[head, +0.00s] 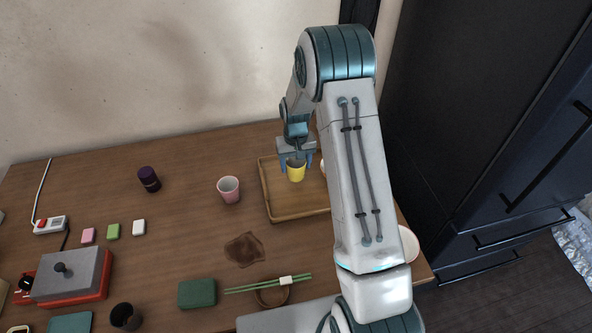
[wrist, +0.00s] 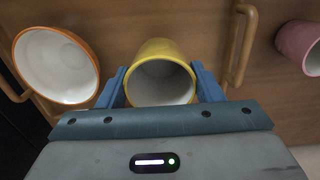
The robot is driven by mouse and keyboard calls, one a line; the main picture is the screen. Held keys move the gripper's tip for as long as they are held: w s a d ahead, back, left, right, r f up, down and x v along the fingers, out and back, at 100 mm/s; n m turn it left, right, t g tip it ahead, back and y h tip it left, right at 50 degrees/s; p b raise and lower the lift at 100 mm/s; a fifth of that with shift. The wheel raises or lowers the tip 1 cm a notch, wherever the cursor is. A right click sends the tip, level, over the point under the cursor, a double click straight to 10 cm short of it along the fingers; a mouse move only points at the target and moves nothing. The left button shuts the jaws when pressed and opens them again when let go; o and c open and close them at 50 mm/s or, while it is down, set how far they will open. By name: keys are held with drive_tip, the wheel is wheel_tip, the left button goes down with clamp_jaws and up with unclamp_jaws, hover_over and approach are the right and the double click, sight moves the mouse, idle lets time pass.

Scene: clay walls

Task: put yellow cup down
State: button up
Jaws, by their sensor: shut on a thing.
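The yellow cup (head: 296,172) shows in the head view at the tray's back part. In the wrist view the yellow cup (wrist: 161,75) sits between two blue fingers, its white inside facing the camera. My gripper (head: 296,163) is shut on it, with a finger on each side. The wrist view also shows my gripper (wrist: 162,88) around the cup. The wooden tray (head: 280,208) lies under the cup. I cannot tell whether the cup's base touches the tray.
A white cup with an orange rim (wrist: 56,66) is close beside the yellow cup; my arm mostly hides it in the head view. A pink cup (head: 229,190) stands left of the tray. A brown stain (head: 244,249) and green chopsticks (head: 262,285) lie nearer. The tray's front is clear.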

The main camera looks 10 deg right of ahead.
sight(296, 172)
drive_tip(key=shift+f+p, duration=0.45)
drive_tip(key=shift+f, duration=1.5)
drive_tip(key=shift+f, duration=0.15)
drive_tip(key=o, duration=1)
drive_tip(key=shift+o, duration=0.2)
